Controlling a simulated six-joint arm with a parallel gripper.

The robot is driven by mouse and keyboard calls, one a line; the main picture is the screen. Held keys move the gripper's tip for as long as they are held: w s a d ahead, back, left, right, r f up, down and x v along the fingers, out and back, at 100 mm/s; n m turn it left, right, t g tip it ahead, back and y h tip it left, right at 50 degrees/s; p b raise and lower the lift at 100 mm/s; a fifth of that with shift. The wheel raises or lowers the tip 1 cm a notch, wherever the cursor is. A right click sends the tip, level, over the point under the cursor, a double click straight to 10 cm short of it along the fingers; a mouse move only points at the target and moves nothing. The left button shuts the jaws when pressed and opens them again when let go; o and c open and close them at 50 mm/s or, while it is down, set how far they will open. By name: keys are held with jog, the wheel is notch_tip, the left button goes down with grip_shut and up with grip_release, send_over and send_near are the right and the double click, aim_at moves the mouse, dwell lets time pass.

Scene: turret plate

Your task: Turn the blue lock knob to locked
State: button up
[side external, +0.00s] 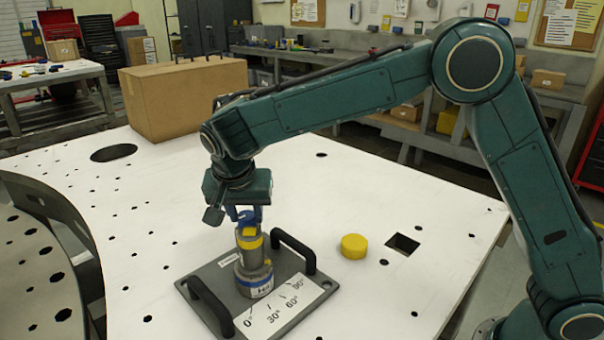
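A grey turret plate (205,282) with two black handles lies on the white table, with a scale marked 0°, 30°, 60° and 90° on its front edge. A stepped grey turret (252,264) stands upright on the plate, with a yellow band near its top and a blue band around its base. My gripper (248,217) points down at the turret's top. A small blue part (245,215), possibly the lock knob, shows between or beside the fingers. The fingers largely hide it, and I cannot tell whether they grip it. The knob's pointing direction is unclear.
A yellow round cap (353,246) sits on the table right of the plate, near a square hole (403,244). A large cardboard box (185,98) stands at the back left. A curved, perforated metal piece (40,265) is at the left edge. The table right of the plate is mostly clear.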

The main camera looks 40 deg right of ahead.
jog(key=o, duration=0.4)
jog(key=shift+o, duration=0.2)
jog(key=shift+r, duration=0.1)
jog(key=v, duration=1.3)
jog(key=shift+s+a+r, duration=0.2)
jog(key=shift+d, duration=0.1)
